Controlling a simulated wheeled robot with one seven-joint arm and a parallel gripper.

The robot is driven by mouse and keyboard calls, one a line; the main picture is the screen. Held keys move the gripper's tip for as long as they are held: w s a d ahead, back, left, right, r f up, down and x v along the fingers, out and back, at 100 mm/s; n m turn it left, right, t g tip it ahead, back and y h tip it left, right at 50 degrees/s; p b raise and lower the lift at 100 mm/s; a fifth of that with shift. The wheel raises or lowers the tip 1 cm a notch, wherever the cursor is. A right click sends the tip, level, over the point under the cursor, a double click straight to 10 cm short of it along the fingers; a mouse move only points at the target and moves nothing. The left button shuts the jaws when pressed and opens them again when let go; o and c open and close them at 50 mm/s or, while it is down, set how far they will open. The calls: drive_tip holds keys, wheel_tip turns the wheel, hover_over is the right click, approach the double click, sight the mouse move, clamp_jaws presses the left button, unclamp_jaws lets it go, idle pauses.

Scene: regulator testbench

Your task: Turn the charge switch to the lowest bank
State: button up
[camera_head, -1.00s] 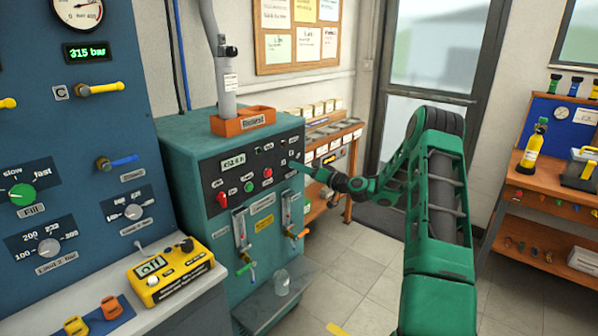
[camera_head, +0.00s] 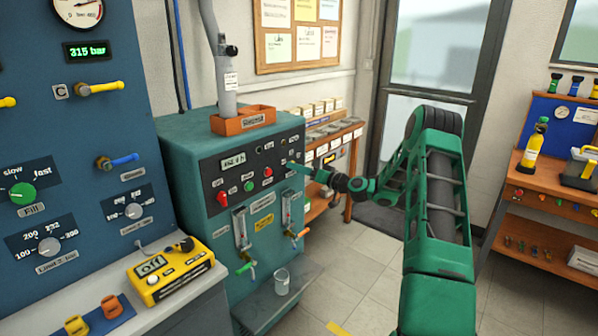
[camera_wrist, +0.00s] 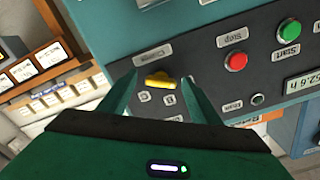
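The charge switch (camera_wrist: 159,79) is a small yellow knob on the dark panel (camera_wrist: 205,75), seen upside down in the wrist view. Its bar lies roughly across the picture. A label plate, hard to read, sits above it, and small bank letters, including C and B, sit below. I cannot tell which letter it points to. My gripper (camera_wrist: 162,98) is open, one finger on each side of the knob, with a gap to both. In the head view my gripper (camera_head: 299,167) is at the right end of the teal machine's panel (camera_head: 246,172), and hides the switch.
The panel also has a red stop button (camera_wrist: 235,62), a green start button (camera_wrist: 289,30) and an hours display (camera_wrist: 301,84). An orange bin (camera_head: 243,122) stands on the machine. A shelf (camera_head: 333,135) stands behind it. Clear floor (camera_head: 350,265) lies in front.

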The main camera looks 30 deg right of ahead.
drive_tip(key=v, duration=1)
drive_tip(key=shift+s, duration=0.3)
drive_tip(key=shift+d, duration=0.15)
